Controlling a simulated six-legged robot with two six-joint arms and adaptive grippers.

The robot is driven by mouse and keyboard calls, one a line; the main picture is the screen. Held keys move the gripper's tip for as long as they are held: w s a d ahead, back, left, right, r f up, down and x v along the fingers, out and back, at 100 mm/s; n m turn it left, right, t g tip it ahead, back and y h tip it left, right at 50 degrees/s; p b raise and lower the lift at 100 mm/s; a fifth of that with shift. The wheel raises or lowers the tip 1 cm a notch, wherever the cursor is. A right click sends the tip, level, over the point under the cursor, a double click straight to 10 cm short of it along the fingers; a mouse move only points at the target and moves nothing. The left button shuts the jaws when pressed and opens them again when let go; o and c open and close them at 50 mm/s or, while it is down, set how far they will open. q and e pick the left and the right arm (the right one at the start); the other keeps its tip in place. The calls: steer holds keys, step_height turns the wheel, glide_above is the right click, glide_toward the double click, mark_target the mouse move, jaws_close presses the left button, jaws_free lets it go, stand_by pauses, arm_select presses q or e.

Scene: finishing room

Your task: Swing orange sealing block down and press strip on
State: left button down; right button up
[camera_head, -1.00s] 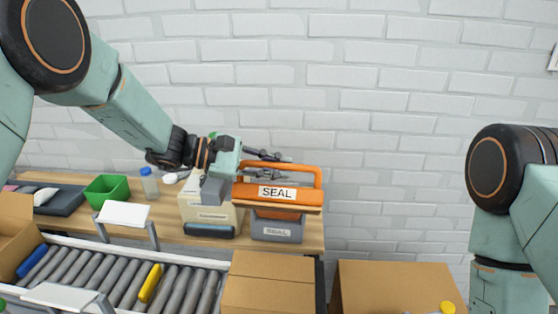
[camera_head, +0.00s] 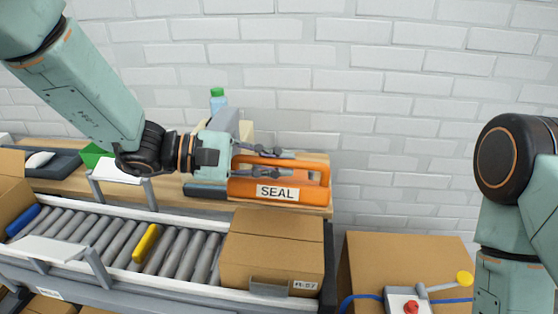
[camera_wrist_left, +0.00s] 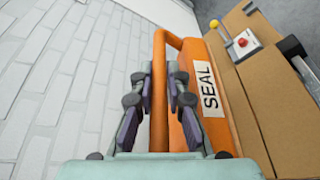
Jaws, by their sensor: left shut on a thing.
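The orange sealing block (camera_head: 300,192) has a white SEAL label and a bar handle on top. My left gripper (camera_head: 292,164) is shut on that handle, and the wrist view shows its fingers (camera_wrist_left: 160,85) on both sides of the orange bar (camera_wrist_left: 158,115). The block appears level, just behind the closed brown carton (camera_head: 272,238); I cannot tell whether they touch.
A roller conveyor (camera_head: 110,245) with a yellow roller runs left of the carton. A wooden bench (camera_head: 65,158) stands behind it. Right of the carton are another box (camera_head: 400,255) and a control box with a red button (camera_head: 408,305).

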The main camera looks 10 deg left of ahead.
arm_select(q)
steer(key=shift+s+f, duration=0.15)
steer(key=shift+f, duration=0.2)
stand_by(0.3)
steer(key=c, duration=1.6)
jaws_free()
steer(key=shift+a, duration=0.2)
steer(key=shift+r, duration=0.1)
steer(key=shift+s+a+r, duration=0.1)
steer(key=shift+s+a, duration=0.05)
steer(key=shift+a, duration=0.25)
steer(key=shift+v, duration=5.55)
